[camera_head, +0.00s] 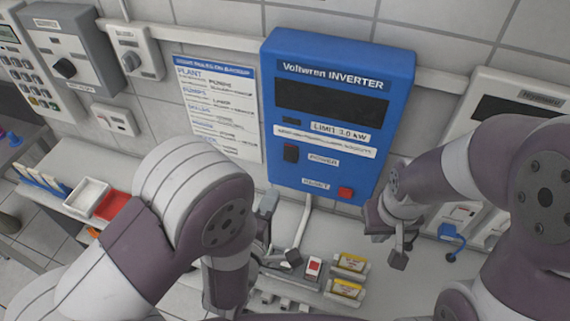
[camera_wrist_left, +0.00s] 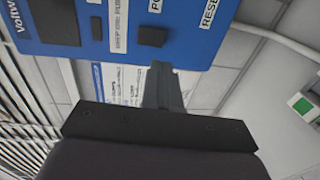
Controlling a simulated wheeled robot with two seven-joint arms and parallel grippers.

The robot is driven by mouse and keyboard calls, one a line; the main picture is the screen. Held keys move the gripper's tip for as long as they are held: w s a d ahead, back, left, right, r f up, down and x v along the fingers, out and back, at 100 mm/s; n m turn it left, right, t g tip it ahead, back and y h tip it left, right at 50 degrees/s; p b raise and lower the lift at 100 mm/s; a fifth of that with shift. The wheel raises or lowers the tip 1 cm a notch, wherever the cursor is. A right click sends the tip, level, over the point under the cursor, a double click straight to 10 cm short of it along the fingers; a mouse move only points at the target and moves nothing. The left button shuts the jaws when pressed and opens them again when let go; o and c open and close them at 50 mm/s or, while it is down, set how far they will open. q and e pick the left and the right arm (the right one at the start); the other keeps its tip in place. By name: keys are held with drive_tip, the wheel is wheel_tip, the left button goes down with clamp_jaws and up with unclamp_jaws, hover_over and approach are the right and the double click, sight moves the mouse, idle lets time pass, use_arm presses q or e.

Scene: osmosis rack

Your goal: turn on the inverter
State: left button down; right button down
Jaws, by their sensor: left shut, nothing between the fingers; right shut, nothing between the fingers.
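The blue Voltwren inverter (camera_head: 325,188) hangs on the tiled wall. Its display (camera_head: 331,106) is dark. A black power switch (camera_head: 291,152) sits at its lower left beside the POWER label, and a red button (camera_head: 345,192) sits near its bottom edge. My left gripper (camera_head: 268,204) is below the inverter's lower left corner, partly hidden by my arm. In the left wrist view its shut fingers (camera_wrist_left: 161,68) point toward the inverter (camera_wrist_left: 190,45), close to the dark power switch (camera_wrist_left: 152,36); contact cannot be told. My right gripper (camera_head: 399,257) is shut and empty, below right of the inverter.
A printed notice (camera_head: 218,110) is on the wall left of the inverter. Below are a red-and-white switch (camera_head: 313,268) and yellow-labelled blocks (camera_head: 346,288). A white tray (camera_head: 87,194) and red tray (camera_head: 113,205) stand left. A pale cable hangs beneath the inverter.

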sight(289, 160)
use_arm(q)
drive_tip(key=p+x, duration=0.3)
drive_tip(key=x, duration=0.6)
drive_tip(key=shift+w+r, duration=0.1)
drive_tip(key=shift+w+d, duration=0.1)
drive_tip(key=shift+w, duration=0.25)
